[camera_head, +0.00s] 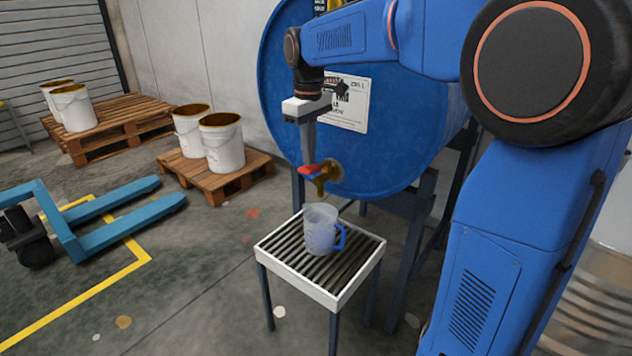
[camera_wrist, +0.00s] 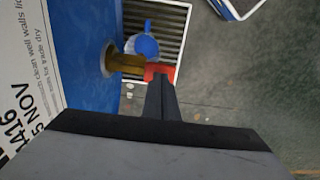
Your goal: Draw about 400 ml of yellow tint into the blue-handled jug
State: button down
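The blue-handled jug (camera_head: 319,232) stands upright on a slatted stand (camera_head: 336,290), below the brass tap (camera_head: 323,184) of a large blue drum (camera_head: 400,165). It looks pale and translucent. In the wrist view the jug (camera_wrist: 144,47) is partly hidden by the tap (camera_wrist: 125,62). I cannot make out any tint inside it, and no stream shows. The tap has a red lever (camera_head: 309,169), also seen in the wrist view (camera_wrist: 166,70). My gripper (camera_wrist: 159,79) points down with its fingers together, their tips at the red lever. Whether they touch it is unclear.
White buckets (camera_head: 224,150) stand on a wooden pallet (camera_head: 232,180) at the left. Another pallet (camera_head: 110,122) with buckets is further back. A blue pallet truck (camera_head: 110,230) stands on the floor at the left. Open floor lies left of the stand.

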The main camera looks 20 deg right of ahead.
jog(key=shift+f, duration=0.15)
jog(key=shift+f, duration=1.75)
jog(key=shift+r, duration=0.15)
dwell(3.6)
notch_tip(320, 180, up, 7)
jog(key=shift+f, duration=0.2)
jog(key=shift+r, duration=0.1)
dwell(0.6)
